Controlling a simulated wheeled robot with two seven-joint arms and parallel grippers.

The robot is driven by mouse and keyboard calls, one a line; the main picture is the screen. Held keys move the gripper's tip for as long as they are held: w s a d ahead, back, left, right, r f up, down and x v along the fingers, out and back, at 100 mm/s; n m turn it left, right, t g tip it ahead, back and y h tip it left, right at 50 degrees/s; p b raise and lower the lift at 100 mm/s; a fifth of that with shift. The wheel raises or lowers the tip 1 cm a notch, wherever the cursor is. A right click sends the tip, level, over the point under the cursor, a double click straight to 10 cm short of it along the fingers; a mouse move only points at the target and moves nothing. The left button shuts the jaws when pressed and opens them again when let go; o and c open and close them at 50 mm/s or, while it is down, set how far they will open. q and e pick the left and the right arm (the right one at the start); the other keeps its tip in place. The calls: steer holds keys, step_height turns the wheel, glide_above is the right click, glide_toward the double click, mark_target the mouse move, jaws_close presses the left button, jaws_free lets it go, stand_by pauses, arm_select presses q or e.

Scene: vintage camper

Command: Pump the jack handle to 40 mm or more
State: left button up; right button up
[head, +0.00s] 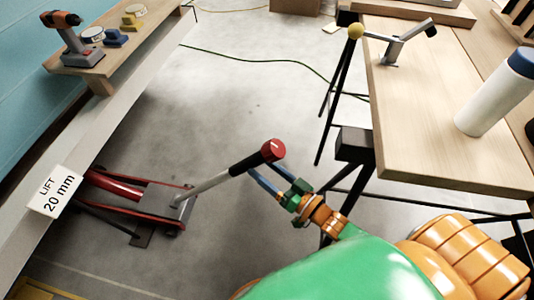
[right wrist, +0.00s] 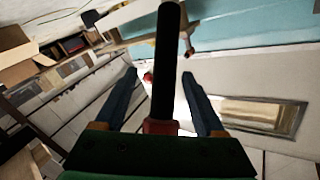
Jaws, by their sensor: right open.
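The red floor jack (head: 135,200) stands on the floor at the left, under the edge of the camper. Its grey lever slopes up to the right and ends in a black jack handle (head: 247,163) with a red cap. A white sign (head: 55,191) beside the jack reads "LIFT 20 mm". My right gripper (head: 267,171) is open just below the handle's red end. In the right wrist view the black handle (right wrist: 168,60) lies between the spread blue fingers (right wrist: 160,85), with gaps on both sides. My left gripper is not in view.
A wooden table (head: 430,120) on black legs stands at the right, with a white bottle (head: 490,100) and a metal clamp-like tool (head: 400,45) on it. A wooden shelf (head: 130,40) at upper left carries a drill (head: 70,40). The floor between is mostly clear, crossed by a green cable.

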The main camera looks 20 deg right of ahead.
steer(key=x, duration=0.6)
steer(key=shift+a+r+b, duration=0.2)
steer(key=shift+a+b, duration=0.2)
steer(key=shift+w+a, duration=0.15)
steer(key=shift+w, duration=0.35)
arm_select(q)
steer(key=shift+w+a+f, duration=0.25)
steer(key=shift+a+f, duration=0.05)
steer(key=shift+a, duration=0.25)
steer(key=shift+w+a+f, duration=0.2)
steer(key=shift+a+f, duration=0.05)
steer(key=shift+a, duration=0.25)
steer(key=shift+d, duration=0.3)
arm_select(e)
jaws_close()
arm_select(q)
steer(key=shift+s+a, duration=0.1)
